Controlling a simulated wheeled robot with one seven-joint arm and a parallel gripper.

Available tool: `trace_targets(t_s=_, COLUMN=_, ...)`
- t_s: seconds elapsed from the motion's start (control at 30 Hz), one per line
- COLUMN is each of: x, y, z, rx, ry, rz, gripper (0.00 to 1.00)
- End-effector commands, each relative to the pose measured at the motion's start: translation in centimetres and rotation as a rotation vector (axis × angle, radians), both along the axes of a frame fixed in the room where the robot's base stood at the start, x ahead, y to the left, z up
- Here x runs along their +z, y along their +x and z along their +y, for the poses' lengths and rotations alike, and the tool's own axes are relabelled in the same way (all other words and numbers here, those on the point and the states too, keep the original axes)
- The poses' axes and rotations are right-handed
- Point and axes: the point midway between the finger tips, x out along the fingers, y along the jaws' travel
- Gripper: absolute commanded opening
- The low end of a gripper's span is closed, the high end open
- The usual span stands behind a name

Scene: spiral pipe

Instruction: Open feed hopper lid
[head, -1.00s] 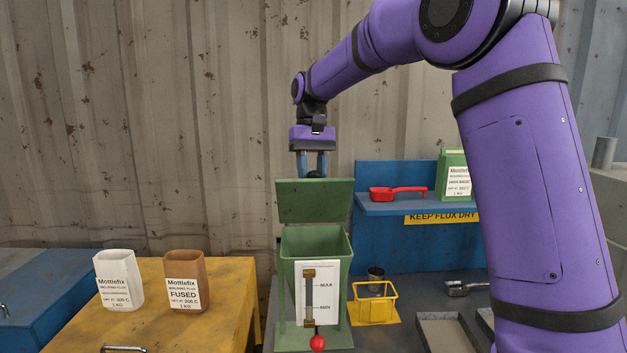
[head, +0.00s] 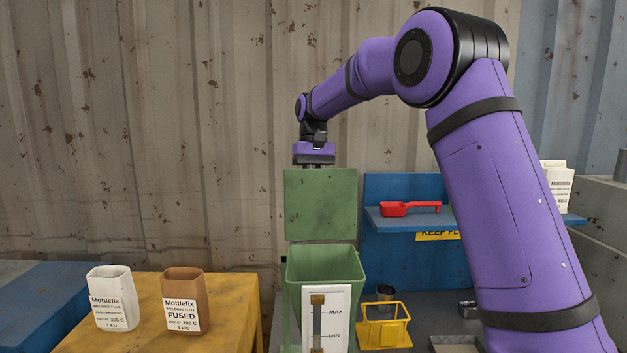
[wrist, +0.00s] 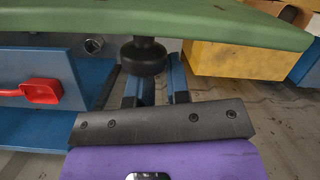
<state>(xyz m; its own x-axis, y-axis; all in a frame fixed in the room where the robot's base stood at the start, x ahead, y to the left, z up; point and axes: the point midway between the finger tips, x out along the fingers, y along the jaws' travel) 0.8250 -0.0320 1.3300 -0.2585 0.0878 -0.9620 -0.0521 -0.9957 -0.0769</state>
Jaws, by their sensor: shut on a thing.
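The green hopper lid (head: 320,204) stands about upright above the back of the green feed hopper (head: 325,264), whose top is open. In the wrist view the lid (wrist: 200,22) crosses the top of the picture, with a black knob (wrist: 144,58) on its face. My gripper (wrist: 160,78) is shut on this knob, its blue fingers partly hidden by it. In the head view the fingers are hidden behind the lid, and only the purple gripper body shows above the lid's top edge.
A yellow table (head: 140,326) at left holds a white container (head: 112,298) and a brown container (head: 186,301). A red scoop (head: 405,208) lies on the blue shelf (head: 425,222) at right. A yellow holder (head: 384,328) stands beside the hopper.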

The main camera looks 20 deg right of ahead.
Motion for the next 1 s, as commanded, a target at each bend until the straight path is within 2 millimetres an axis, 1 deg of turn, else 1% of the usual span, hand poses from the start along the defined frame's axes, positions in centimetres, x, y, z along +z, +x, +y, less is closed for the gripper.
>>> trace_targets(t_s=0.03, x=-0.51, y=0.06, z=-1.58, rx=-0.017, ry=-0.018, rz=0.011, gripper=0.00)
trace_targets(t_s=0.63, x=-0.79, y=0.34, z=-1.70, rx=-0.016, ry=-0.017, rz=0.014, gripper=0.00)
trace_targets(t_s=0.67, x=-0.79, y=0.34, z=-1.70, rx=-0.016, ry=-0.017, rz=0.014, gripper=0.17)
trace_targets(t_s=0.7, x=-0.78, y=0.36, z=-1.72, rx=-0.017, ry=-0.018, rz=0.014, gripper=0.26)
trace_targets(t_s=0.77, x=-0.74, y=0.37, z=-1.72, rx=-0.017, ry=-0.017, rz=0.012, gripper=0.40)
trace_targets(t_s=0.8, x=-0.71, y=0.38, z=-1.68, rx=-0.017, ry=-0.017, rz=0.012, gripper=0.49)
trace_targets(t_s=0.83, x=-0.69, y=0.38, z=-1.65, rx=-0.016, ry=-0.017, rz=0.011, gripper=0.56)
trace_targets(t_s=0.87, x=-0.68, y=0.39, z=-1.62, rx=-0.016, ry=-0.017, rz=0.010, gripper=0.59)
trace_targets(t_s=1.0, x=-0.56, y=0.42, z=-1.39, rx=-0.014, ry=-0.014, rz=0.008, gripper=0.59)
